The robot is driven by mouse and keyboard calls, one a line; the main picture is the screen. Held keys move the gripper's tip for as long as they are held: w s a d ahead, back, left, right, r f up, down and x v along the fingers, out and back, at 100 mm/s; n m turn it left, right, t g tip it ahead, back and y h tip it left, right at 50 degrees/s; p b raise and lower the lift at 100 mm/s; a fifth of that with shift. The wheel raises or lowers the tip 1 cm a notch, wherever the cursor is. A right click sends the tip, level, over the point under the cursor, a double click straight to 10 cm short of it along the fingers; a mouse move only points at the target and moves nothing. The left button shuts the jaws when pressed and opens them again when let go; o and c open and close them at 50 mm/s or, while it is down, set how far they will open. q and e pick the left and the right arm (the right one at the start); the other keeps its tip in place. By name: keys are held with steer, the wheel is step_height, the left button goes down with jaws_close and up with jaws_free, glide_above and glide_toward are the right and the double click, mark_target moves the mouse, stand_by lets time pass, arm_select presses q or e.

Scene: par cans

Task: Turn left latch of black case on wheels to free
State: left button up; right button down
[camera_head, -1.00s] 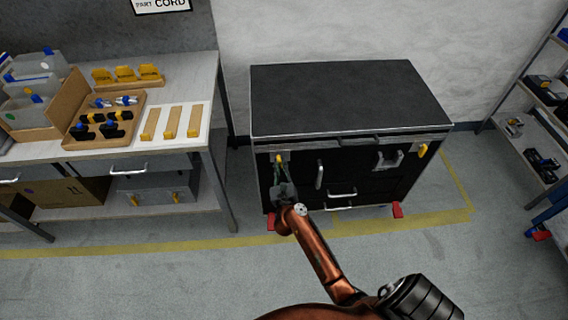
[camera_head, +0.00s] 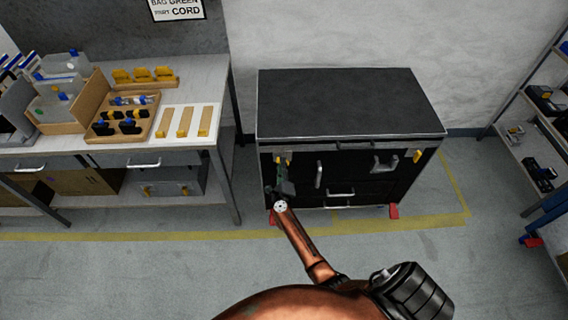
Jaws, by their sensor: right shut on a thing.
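The black case on wheels (camera_head: 350,105) stands against the wall. Its yellow left latch (camera_head: 280,160) is at the upper left of its front, partly hidden by my gripper. My right gripper (camera_head: 283,168) reaches up to that latch and is shut on it. The latch's exact angle is too small to tell. The yellow right latch (camera_head: 417,156) is at the upper right of the front, tilted slightly. My left gripper is out of view.
Metal handles (camera_head: 319,174) stick out from the case front. Red wheel parts (camera_head: 394,211) show at its foot. A workbench (camera_head: 200,92) with trays stands left, shelves (camera_head: 530,110) right. The floor in front is clear apart from my arm.

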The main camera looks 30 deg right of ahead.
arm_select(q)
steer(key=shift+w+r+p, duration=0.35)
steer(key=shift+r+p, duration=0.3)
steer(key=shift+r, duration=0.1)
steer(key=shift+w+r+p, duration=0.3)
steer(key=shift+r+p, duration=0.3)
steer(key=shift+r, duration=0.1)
arm_select(e)
steer(key=shift+f+n, duration=0.15)
steer(key=shift+n, duration=2.65)
